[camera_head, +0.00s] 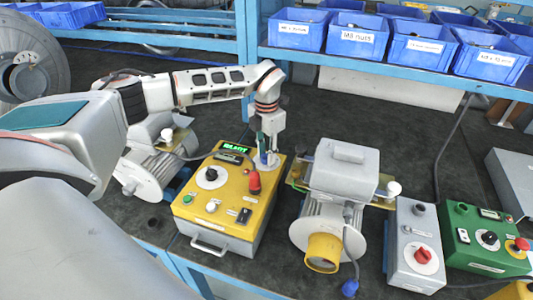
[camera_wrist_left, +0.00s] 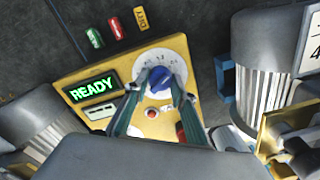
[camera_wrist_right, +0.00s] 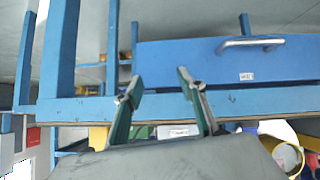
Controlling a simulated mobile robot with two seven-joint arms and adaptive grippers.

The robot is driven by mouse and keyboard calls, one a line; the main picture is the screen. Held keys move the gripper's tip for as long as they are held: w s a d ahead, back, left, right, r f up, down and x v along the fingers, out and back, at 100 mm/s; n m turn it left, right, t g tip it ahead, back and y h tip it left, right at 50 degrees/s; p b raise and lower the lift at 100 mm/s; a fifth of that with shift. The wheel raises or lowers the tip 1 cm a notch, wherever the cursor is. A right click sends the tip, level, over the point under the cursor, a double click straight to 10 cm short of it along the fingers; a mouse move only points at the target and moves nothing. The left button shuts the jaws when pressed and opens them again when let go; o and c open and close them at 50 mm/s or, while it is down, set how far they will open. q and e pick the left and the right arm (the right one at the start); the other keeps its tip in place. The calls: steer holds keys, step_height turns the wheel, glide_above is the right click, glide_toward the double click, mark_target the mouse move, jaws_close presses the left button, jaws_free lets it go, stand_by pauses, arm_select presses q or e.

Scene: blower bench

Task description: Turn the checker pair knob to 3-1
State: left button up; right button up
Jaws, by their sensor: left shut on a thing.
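The yellow checker box (camera_head: 218,212) stands on the dark bench in the head view, its display (camera_head: 234,148) lit green. My left gripper (camera_head: 267,147) reaches down over its far right corner. In the left wrist view the display (camera_wrist_left: 94,89) reads READY. There my left gripper (camera_wrist_left: 158,85) has its fingers on both sides of the blue knob (camera_wrist_left: 159,81), shut on it. The knob sits on a white, marked dial (camera_wrist_left: 146,60); its exact setting is too small to read. My right gripper (camera_wrist_right: 158,88) is open and empty, facing the bench's blue front in the right wrist view.
A grey box (camera_head: 414,245) and a green box (camera_head: 482,240) stand farther right. Blue bins (camera_head: 356,38) line the shelf.

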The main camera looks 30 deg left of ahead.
stand_by(0.3)
arm_select(q)
steer(key=o, duration=1.1)
step_height(320, 180, up, 12)
steer(key=shift+r, duration=0.1)
